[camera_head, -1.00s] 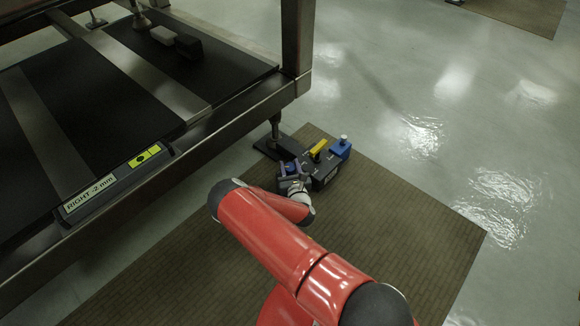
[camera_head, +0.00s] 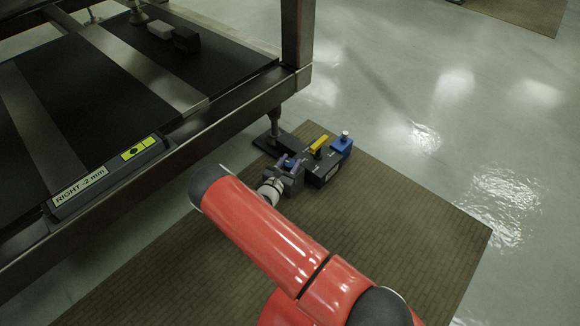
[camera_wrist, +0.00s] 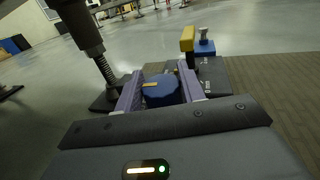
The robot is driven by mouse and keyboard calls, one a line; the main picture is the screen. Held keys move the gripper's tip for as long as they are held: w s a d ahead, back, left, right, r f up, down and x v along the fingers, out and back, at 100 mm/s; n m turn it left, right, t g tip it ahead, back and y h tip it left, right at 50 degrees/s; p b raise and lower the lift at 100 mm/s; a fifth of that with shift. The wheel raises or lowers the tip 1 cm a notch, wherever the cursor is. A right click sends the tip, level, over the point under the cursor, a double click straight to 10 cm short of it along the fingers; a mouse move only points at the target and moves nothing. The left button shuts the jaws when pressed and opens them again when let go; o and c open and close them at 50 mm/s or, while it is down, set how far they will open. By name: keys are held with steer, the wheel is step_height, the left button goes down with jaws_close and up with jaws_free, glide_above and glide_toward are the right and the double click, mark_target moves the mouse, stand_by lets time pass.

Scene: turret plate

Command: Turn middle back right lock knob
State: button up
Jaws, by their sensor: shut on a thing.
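The lock knob (camera_wrist: 160,90) is a round blue knob with a yellow mark on its top, seen in the wrist view between my two purple fingers. My gripper (camera_wrist: 158,88) is shut on it, one finger on each side. In the head view my gripper (camera_head: 288,165) is at the near left end of the dark lock unit (camera_head: 322,174), low beside the table's corner leg. The knob is largely hidden there by the gripper.
A yellow handle (camera_head: 319,143) and a blue block with a light knob (camera_head: 341,145) stand on the unit's far side. The metal table leg (camera_head: 274,125) and foot are close on the left. A labelled level gauge (camera_head: 108,177) lies on the table edge. The brown mat (camera_head: 400,220) is clear at right.

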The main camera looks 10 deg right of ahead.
steer(key=m+g+h+b, duration=0.1)
steer(key=m+g+h, duration=0.2)
steer(key=g, duration=0.1)
steer(key=shift+m+h, duration=0.4)
steer(key=m+g+h, duration=0.1)
steer(key=m+g, duration=0.2)
steer(key=g, duration=0.1)
steer(key=m+g+h, duration=0.1)
steer(key=m+g, duration=0.2)
steer(key=g, duration=0.2)
steer(key=shift+g+h, duration=0.3)
steer(key=shift+h, duration=0.1)
steer(key=shift+g, duration=0.4)
steer(key=o, duration=1)
steer(key=shift+d+m, duration=0.1)
steer(key=shift+m, duration=0.2)
steer(key=shift+c, duration=0.2)
steer(key=a, duration=0.7)
steer(key=shift+a, duration=0.4)
steer(key=shift+r, duration=0.1)
